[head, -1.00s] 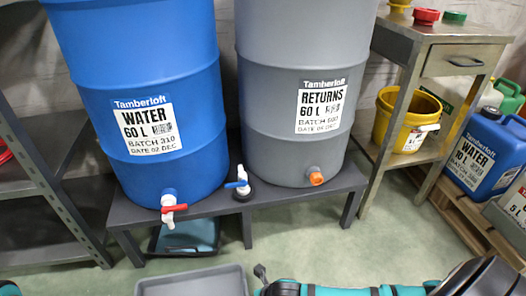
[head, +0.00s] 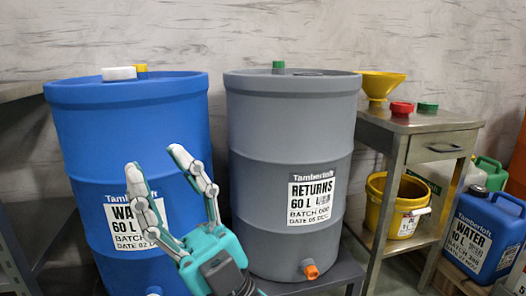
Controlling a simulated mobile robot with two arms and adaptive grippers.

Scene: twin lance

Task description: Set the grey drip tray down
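The grey drip tray is out of view now. My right gripper (head: 158,167) is raised in front of the blue WATER drum (head: 75,150), with its two fingers pointing up and spread apart. Nothing shows between them but the drum's side and part of its label. My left gripper is not in view.
The grey RETURNS drum (head: 250,180) with an orange outlet (head: 310,270) stands on a dark low bench (head: 340,277). A metal table (head: 400,122) at the right bears a yellow funnel (head: 381,86). A yellow bucket (head: 376,210) and a blue jerrycan (head: 468,236) stand lower.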

